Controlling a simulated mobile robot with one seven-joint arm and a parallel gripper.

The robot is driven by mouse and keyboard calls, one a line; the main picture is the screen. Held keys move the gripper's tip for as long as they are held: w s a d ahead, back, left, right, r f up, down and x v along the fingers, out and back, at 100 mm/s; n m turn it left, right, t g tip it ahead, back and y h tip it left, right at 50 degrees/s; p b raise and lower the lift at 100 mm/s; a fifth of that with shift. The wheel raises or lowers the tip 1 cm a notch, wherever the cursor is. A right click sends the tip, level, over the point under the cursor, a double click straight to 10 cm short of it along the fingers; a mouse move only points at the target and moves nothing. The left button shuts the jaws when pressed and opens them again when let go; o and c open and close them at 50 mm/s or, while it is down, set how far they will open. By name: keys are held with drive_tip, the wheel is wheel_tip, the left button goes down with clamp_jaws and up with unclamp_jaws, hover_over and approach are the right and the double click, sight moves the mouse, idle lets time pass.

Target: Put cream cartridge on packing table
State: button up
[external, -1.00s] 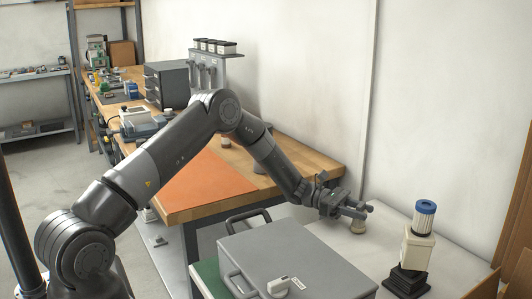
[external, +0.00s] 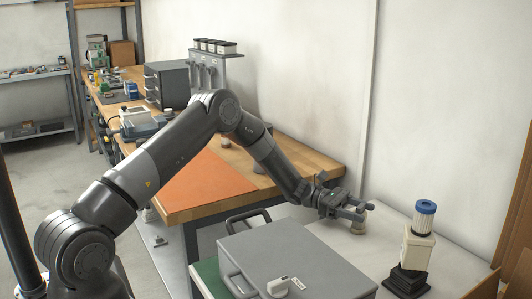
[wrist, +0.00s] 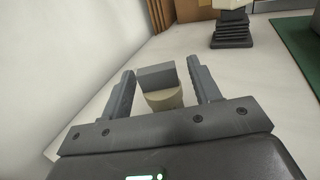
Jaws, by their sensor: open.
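A cream cartridge (external: 358,226) with a grey block-shaped end is at the white-topped table (external: 450,262), by the wall. In the wrist view the cream cartridge (wrist: 163,99) sits between the two fingers of my gripper (wrist: 159,78), with a visible gap on either side. My gripper is open, and in the external view the gripper (external: 362,210) is low over the table and partly covers the cartridge. Whether the cartridge's base touches the tabletop is hard to tell. I cannot tell which table is the packing table.
A grey case (external: 295,255) lies in front of my gripper. A blue-topped filter on a cream block and black bellows base (external: 408,280) stands to the right. Cardboard (external: 515,265) is at the right edge. A wooden bench with an orange mat (external: 205,182) is behind.

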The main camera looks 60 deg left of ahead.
drive_tip(key=v, duration=0.3)
drive_tip(key=shift+a, duration=0.15)
wheel_tip(320, 180, up, 7)
drive_tip(key=s+d+r+m+g+y, duration=0.3)
drive_tip(key=s+d+r+m+y, duration=0.25)
drive_tip(key=s, duration=0.45)
drive_tip(key=s+d+r+m+g+y, duration=0.2)
drive_tip(key=s+d+r+m+g, duration=0.15)
drive_tip(key=s+r+m, duration=0.4)
drive_tip(key=s+a+r+m+t+y, duration=0.1)
drive_tip(key=s+a+m+y, duration=0.1)
drive_tip(key=s, duration=0.7)
drive_tip(key=s+a+r+m+t+y, duration=0.2)
drive_tip(key=s+m+y, duration=0.2)
drive_tip(key=s, duration=0.5)
drive_tip(key=s+a+r+m+t+y, duration=0.2)
drive_tip(key=s+m+y, duration=0.1)
drive_tip(key=s, duration=0.7)
drive_tip(key=shift+a+r, duration=0.2)
drive_tip(key=shift+a, duration=0.2)
